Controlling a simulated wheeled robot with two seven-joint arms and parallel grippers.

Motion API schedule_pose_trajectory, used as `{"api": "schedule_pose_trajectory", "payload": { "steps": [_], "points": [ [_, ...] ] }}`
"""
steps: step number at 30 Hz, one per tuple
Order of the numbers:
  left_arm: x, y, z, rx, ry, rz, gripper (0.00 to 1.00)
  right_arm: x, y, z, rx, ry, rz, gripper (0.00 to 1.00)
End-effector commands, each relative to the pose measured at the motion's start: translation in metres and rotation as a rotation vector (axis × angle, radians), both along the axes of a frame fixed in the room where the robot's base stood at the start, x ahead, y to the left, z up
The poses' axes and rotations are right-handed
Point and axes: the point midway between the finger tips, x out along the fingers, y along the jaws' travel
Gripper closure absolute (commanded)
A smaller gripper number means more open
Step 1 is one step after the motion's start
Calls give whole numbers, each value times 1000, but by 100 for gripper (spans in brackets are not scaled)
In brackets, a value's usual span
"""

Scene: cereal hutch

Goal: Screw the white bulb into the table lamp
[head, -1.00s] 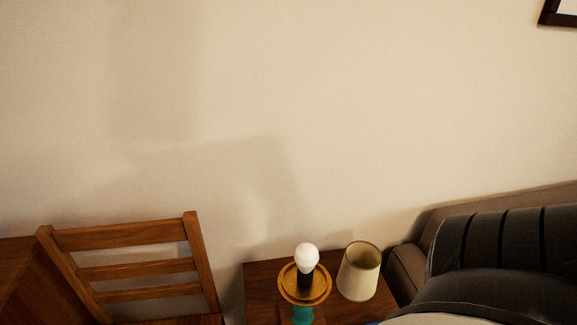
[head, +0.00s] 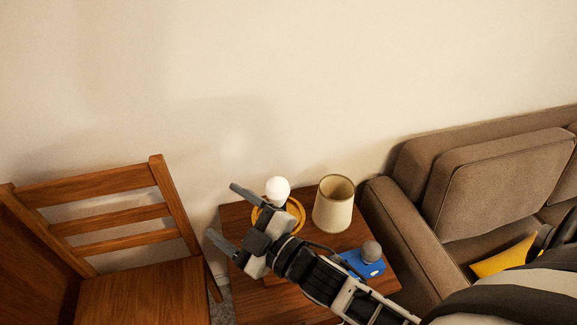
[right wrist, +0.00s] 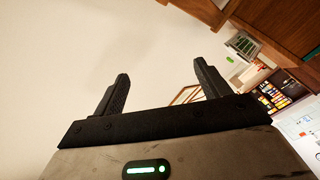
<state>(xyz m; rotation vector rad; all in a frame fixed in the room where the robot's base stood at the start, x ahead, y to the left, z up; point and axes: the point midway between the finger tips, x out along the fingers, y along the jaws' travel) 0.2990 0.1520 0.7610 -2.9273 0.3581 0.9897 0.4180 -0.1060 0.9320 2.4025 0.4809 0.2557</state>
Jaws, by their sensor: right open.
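The white bulb (head: 277,188) stands upright on top of the table lamp, above its round yellow-orange dish (head: 297,213). The lamp's socket and lower body are mostly hidden by my right gripper and arm. My right gripper (head: 226,213) is open, in front of and left of the bulb in the head view, with its fingers pointing up-left. I cannot tell how deep the bulb sits. My left gripper is not in view.
A cream lampshade (head: 333,205) stands on the wooden side table (head: 237,213) right of the lamp. A blue object (head: 366,266) with a grey bulb (head: 371,251) is in front of it. A wooden chair (head: 130,225) is left, a brown sofa (head: 500,185) right.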

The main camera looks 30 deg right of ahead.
Motion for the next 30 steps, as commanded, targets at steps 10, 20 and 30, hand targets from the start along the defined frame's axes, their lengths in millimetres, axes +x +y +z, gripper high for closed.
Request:
{"api": "schedule_pose_trajectory", "payload": {
  "steps": [10, 20, 30],
  "points": [
    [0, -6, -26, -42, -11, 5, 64, -66, 112, 127, -838, -1523, 523, 25],
    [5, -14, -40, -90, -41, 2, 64, -55, 37, 21, 1429, 2102, -1104, 25],
    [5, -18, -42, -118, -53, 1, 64, 9, -97, 52, 1159, 1229, -1220, 25]
  ]
}}
